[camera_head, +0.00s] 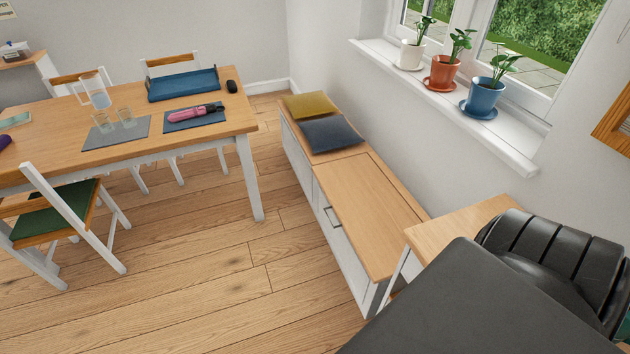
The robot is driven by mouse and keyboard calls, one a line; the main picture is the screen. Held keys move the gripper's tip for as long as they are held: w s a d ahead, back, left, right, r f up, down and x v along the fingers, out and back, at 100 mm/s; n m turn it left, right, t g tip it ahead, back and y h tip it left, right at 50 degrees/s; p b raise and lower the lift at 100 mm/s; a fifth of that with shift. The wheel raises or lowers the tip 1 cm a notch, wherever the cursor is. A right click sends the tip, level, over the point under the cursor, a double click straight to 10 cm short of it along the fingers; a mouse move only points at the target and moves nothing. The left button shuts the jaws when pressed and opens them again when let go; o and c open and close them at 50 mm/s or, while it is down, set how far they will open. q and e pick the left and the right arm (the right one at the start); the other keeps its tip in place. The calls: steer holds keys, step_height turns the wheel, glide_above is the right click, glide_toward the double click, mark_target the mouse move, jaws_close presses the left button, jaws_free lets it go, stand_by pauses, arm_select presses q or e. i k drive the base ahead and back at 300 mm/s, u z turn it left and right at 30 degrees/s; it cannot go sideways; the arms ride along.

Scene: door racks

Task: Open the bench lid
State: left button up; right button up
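A long low bench (341,236) with white sides runs along the wall under the window. Its near part carries a flat wooden lid (368,212), which lies closed and bare. A dark handle (331,217) shows on the white front below the lid. A yellow cushion (309,106) and a grey cushion (330,134) lie on the far part of the bench. Neither of my grippers is in view. A dark part at the lower right, probably mine, hides some of the area near the bench's near end.
A dining table (200,138) with mats, glasses and a blue tray stands at the left, with white chairs (60,215) around it. A small wooden table (458,226) stands by the bench's near end. Three potted plants stand on the windowsill (520,158). The floor (240,295) before the bench is clear.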

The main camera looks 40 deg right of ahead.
mark_target(373, 215)
steer(key=z, duration=0.05)
steer(key=i, duration=0.9)
steer(key=z, duration=3)
